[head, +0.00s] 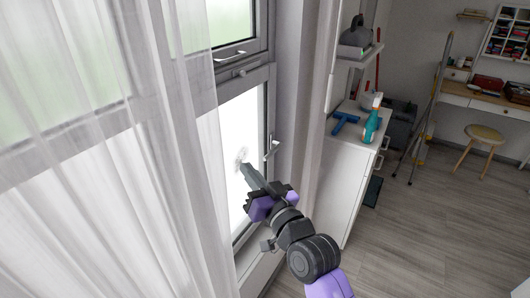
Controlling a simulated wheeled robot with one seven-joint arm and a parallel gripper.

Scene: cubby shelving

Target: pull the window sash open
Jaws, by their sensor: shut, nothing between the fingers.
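The window has a grey frame with a lower sash (243,80) and a bright white pane (236,120). A small lever handle (271,150) is on the right side of the lower sash. A horizontal bar handle (230,55) shows on the upper part. My gripper (244,168) is shut and empty, in front of the lower pane, to the left of and slightly below the lever handle. It looks apart from the handle. I cannot tell whether its tip touches the pane. A pale smudge (240,156) shows just past the tip.
A sheer white curtain (90,190) covers the left side of the window. To the right stands a white cabinet (345,180) with a spray bottle (372,122) and a blue squeegee (345,121). A ladder (430,110), stool (485,133) and desk (480,98) are farther back.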

